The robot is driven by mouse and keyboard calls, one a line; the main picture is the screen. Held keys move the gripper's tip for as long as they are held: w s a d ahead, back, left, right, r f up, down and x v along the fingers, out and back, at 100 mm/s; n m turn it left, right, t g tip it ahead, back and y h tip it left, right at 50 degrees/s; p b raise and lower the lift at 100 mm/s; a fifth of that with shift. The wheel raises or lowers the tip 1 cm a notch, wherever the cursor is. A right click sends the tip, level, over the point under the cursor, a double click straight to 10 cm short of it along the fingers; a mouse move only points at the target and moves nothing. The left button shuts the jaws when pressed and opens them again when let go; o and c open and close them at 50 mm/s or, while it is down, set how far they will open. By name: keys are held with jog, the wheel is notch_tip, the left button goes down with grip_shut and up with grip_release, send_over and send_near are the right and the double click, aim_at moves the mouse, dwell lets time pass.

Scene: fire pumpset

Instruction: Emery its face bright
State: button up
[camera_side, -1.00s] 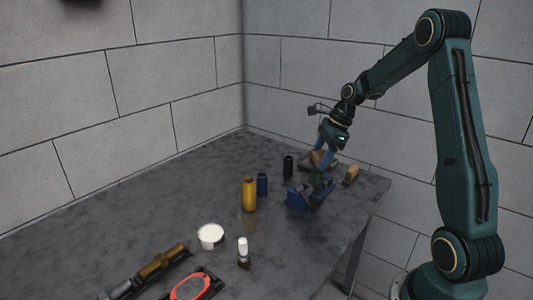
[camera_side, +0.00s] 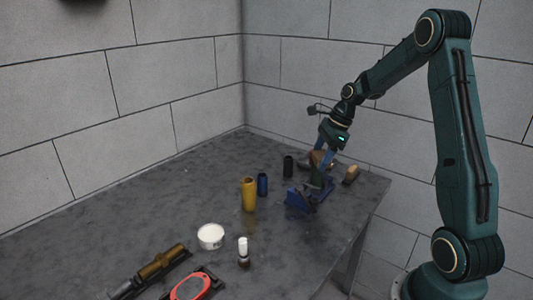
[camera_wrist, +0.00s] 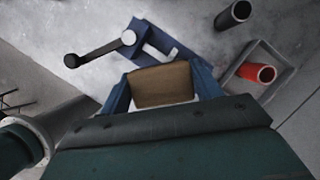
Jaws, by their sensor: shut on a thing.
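My gripper (camera_wrist: 162,88) is shut on a brown block (camera_wrist: 162,84), its blue fingers on either side of it. In the side view my gripper (camera_side: 322,160) points down at the back right of the bench, close above a blue vise (camera_side: 298,199). The vise also shows in the wrist view (camera_wrist: 190,62), just beyond the block, with its black crank handle reaching left. The block covers part of the vise, and I cannot tell whether it touches anything there. The face to be emeried is not clearly visible.
A tan-topped item (camera_side: 351,174) lies near the bench's right edge. A dark cylinder (camera_side: 288,166), a blue cylinder (camera_side: 262,184) and a yellow cylinder (camera_side: 249,194) stand left of the vise. A red cylinder (camera_wrist: 262,74) sits in a grey tray.

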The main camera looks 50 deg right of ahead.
jog(key=shift+w+d, duration=0.15)
jog(key=shift+d, duration=0.05)
jog(key=shift+w+d, duration=1.8)
jog(key=shift+s+a, duration=0.1)
jog(key=shift+a, duration=0.05)
dwell(2.9)
jog(key=shift+s+a, duration=1.8)
jog(key=shift+s, duration=0.05)
dwell(1.2)
